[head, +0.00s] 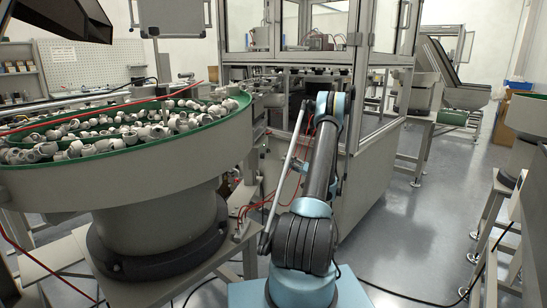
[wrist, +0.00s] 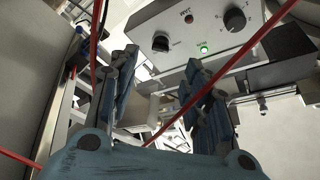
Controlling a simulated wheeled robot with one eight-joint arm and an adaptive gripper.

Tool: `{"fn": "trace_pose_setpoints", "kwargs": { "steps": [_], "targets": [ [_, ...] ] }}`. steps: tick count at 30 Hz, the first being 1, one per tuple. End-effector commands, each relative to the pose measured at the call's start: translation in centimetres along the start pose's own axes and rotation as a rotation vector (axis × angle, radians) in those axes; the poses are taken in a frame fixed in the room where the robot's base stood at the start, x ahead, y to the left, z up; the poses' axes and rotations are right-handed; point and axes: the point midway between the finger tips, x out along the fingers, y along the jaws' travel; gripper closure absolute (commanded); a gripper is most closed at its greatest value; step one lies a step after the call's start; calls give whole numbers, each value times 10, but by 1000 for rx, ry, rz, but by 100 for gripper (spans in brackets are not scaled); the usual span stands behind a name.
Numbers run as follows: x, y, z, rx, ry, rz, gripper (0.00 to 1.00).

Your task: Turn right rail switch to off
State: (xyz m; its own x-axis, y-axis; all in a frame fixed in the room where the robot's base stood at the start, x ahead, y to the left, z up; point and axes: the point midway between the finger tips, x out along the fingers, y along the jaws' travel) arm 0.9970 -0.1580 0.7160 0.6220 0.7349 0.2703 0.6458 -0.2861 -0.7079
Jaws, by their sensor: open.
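In the wrist view a light grey control box (wrist: 205,30) sits ahead of my gripper, in the upper part of the picture. It carries a black switch knob (wrist: 160,42) at its left, a larger round dial (wrist: 235,20) at its right, a small red part between them and a lit green lamp (wrist: 203,47). In the head view my arm hides the gripper and I cannot make out the box.
Thin red cables (wrist: 225,70) cross in front of the wrist camera. In the head view a large bowl feeder (head: 140,165) of white parts stands left of my arm. A framed glass cabinet (head: 375,160) stands ahead. Clear floor (head: 425,225) lies to the right.

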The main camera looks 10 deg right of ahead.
Motion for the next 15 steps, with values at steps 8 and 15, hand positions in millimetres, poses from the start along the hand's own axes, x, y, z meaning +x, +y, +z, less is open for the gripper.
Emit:
{"fn": "trace_pose_setpoints", "kwargs": {
  "steps": [8,15],
  "targets": [
    [51,-1,1,0,-2,-2,55],
    [82,0,0,1,0,-1,55]
  ]
}}
